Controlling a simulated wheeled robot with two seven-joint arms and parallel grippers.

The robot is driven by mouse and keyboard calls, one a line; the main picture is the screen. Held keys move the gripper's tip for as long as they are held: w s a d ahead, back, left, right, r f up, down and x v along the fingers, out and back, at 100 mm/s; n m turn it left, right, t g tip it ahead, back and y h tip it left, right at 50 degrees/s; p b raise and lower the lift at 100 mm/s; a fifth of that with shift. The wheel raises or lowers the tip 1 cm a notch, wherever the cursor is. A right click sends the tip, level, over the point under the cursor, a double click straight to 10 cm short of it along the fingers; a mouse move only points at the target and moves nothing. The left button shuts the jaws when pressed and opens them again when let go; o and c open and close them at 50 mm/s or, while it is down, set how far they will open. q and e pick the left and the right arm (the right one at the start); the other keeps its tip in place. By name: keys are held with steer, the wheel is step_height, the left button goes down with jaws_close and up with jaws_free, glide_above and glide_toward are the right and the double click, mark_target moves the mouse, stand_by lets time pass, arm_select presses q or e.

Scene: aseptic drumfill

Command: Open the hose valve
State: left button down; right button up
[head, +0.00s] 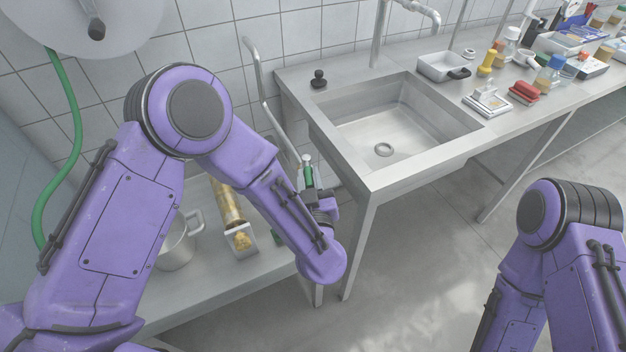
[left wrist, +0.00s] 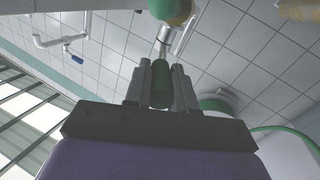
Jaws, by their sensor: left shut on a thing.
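My left gripper (head: 314,190) is at the front left corner of the sink table, low beside its leg. It is shut on a green handle (head: 308,175) with a pale metal end pointing up. In the left wrist view the green handle (left wrist: 160,82) sits between the two grey fingers, and a metal piece runs from it toward a rounded green thing (left wrist: 170,8) at the top edge. I cannot tell whether this handle is the hose valve's. A green hose (head: 73,130) hangs from the wall reel (head: 60,22) at left. My right gripper is out of view.
A steel sink (head: 385,125) is right of my left gripper, with bottles and trays along the counter (head: 470,125). On the low bench (head: 215,285) stand a steel jug (head: 178,248) and a filled clear tube (head: 228,208). A bent metal pipe (head: 252,65) rises by the wall.

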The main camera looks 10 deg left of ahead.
arm_select(q)
steer(key=c, duration=0.9)
jaws_free()
steer(key=shift+c, duration=0.2)
steer(key=b+v, duration=0.1)
steer(key=v, duration=0.9)
steer(key=shift+s+b, duration=0.25)
steer(key=shift+b, duration=0.1)
steer(key=shift+d, duration=0.1)
